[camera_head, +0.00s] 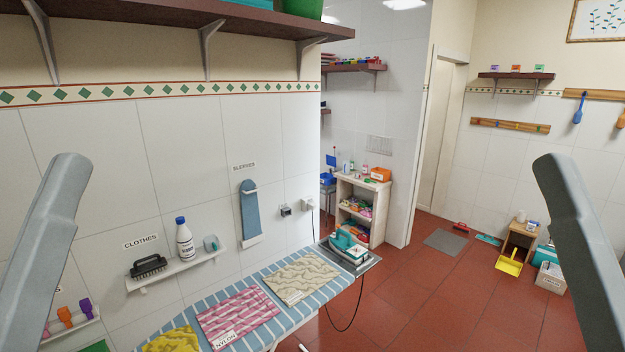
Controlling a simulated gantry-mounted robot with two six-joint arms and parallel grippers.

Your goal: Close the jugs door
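No door marked for jugs and no jugs that I can make out show in the head view. A tall pale doorway (437,145) stands in the back wall, and I cannot tell whether it has to do with jugs. Grey links of my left arm show at the left edge and of my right arm at the right edge. Neither gripper shows, so I cannot tell what they hold.
A striped ironing board (258,293) with folded cloths and a teal iron (347,244) runs along the tiled wall. A dark shelf (150,18) hangs above. A white shelf unit (361,208) stands behind. The red floor (430,295) is open at centre right.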

